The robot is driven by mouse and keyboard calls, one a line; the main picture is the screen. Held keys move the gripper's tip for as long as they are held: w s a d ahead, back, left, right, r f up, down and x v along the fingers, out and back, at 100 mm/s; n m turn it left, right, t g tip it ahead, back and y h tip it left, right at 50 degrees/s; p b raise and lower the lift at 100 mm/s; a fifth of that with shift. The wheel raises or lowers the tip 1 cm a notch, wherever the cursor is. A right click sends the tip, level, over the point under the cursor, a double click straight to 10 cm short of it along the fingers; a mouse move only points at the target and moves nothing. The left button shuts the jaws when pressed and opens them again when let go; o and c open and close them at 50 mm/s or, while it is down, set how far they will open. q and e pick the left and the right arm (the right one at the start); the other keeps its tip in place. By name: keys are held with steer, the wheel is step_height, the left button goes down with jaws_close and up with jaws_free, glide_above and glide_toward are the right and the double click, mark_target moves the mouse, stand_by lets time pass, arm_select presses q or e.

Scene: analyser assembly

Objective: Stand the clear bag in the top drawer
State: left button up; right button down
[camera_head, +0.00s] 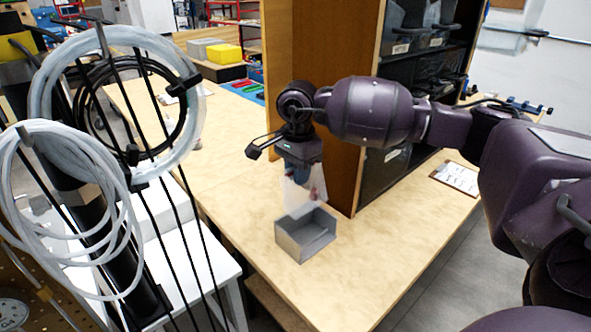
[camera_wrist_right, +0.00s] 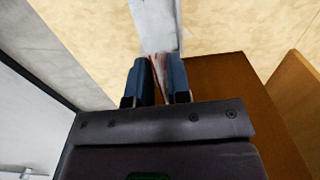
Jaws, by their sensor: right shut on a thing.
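My right gripper (camera_head: 301,168) points down above the table and is shut on the clear bag (camera_head: 303,190). The bag hangs upright below the fingers, with some reddish contents showing. In the right wrist view, the gripper (camera_wrist_right: 161,82) has the bag's edge (camera_wrist_right: 157,68) between its two blue fingers. A small grey open-topped box (camera_head: 293,244) stands on the table just below the bag, which overlaps its back edge in the head view. I cannot tell whether the bag touches it, nor whether this box is the top drawer. My left gripper is not in view.
A wooden cabinet panel (camera_head: 338,190) rises close behind the box, with dark shelves and bins (camera_head: 430,40) to its right. Coiled hoses (camera_head: 60,150) hang on a rack at the left. The wooden tabletop (camera_head: 240,215) is bare left of the box.

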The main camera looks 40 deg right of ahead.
steer(key=s+d+r+p, duration=0.1)
steer(key=s+p, duration=0.6)
steer(key=s, duration=0.8)
steer(key=shift+s+r, duration=0.35)
steer(key=shift+r, duration=0.55)
stand_by(0.4)
steer(key=shift+d, duration=0.1)
